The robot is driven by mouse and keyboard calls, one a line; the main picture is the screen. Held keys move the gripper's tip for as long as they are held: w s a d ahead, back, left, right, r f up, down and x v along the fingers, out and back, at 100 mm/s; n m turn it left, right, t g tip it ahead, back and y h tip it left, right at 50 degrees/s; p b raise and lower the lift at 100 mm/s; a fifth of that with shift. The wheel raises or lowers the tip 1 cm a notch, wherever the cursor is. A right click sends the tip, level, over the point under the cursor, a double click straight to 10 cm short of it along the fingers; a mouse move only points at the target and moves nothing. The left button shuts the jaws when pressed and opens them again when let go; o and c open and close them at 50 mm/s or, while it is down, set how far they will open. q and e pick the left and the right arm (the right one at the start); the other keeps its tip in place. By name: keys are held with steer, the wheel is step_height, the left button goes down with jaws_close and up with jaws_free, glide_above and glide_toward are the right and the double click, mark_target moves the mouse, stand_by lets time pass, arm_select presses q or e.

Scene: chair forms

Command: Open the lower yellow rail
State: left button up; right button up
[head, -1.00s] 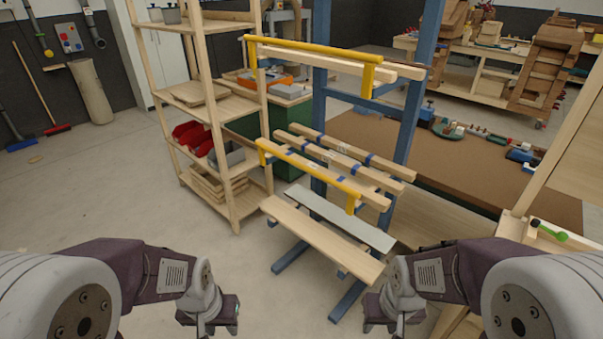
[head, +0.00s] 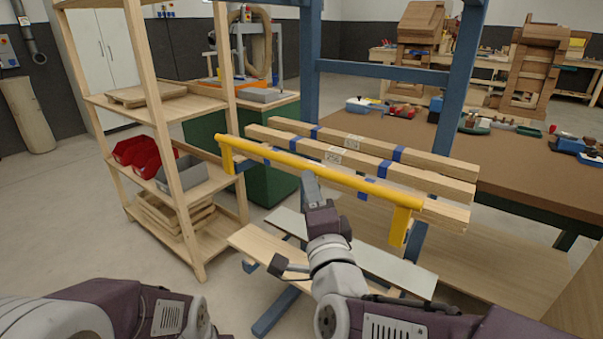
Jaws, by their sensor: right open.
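The lower yellow rail (head: 318,173) runs across the front of the blue rack, with a yellow end post at each end. Behind it lie several wooden bars (head: 376,153) with blue bands. My right gripper (head: 311,187) is raised just in front of and below the rail's middle. It is open, and I cannot tell whether it touches the rail. My left arm (head: 110,310) shows at the bottom left, but its gripper is out of view. The upper yellow rail is out of view.
The blue rack post (head: 460,80) rises at the right. Below the rail are a pale board (head: 390,265) and a wooden board (head: 262,250). A wooden shelf (head: 195,185) with red and grey bins stands close at the left. A brown-topped workbench (head: 420,135) is behind.

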mark_target(302, 166)
steer(key=x, duration=0.9)
steer(key=shift+b, duration=0.4)
steer(key=shift+a, duration=0.1)
jaws_close()
stand_by(0.7)
